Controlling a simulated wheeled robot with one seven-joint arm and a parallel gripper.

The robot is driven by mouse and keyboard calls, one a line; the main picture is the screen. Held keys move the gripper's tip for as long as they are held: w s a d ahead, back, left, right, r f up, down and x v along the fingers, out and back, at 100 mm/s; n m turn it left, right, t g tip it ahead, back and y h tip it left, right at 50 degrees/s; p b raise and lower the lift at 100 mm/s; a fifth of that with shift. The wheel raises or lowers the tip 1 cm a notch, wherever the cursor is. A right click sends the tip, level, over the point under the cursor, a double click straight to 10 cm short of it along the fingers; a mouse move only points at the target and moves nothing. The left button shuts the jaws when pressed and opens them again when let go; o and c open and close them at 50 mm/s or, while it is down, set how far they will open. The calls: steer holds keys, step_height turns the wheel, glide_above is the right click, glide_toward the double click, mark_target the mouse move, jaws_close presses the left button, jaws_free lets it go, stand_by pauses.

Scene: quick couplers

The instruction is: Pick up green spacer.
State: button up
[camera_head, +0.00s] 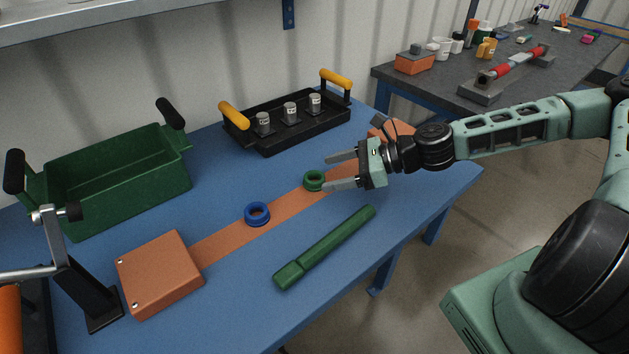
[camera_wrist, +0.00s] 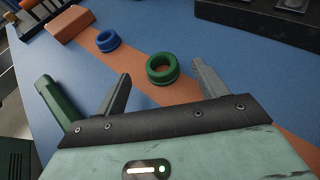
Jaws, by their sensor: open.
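The green spacer (camera_head: 315,181) is a small ring lying on the orange strip (camera_head: 280,208) on the blue table. In the wrist view the green spacer (camera_wrist: 161,69) sits ahead of my gripper (camera_wrist: 160,85), between the lines of its two fingers and nearer the right one. My gripper (camera_head: 341,171) is open and empty, with its fingers pointing left toward the spacer. I cannot tell whether a fingertip touches the spacer. A blue ring (camera_head: 257,214) lies on the strip to the left, and also shows in the wrist view (camera_wrist: 107,40).
A dark green bar (camera_head: 325,247) lies in front of the strip. An orange block (camera_head: 160,273) is at the strip's left end. A green crate (camera_head: 120,185) and a black tray (camera_head: 285,137) with 3 small cylinders stand behind. A black lever stand (camera_head: 85,290) is at left.

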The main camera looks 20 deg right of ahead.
mark_target(305, 179)
steer(key=x, duration=0.5)
steer(key=shift+w+f, duration=0.1)
steer(key=shift+f, duration=0.05)
steer(key=c, duration=1.1)
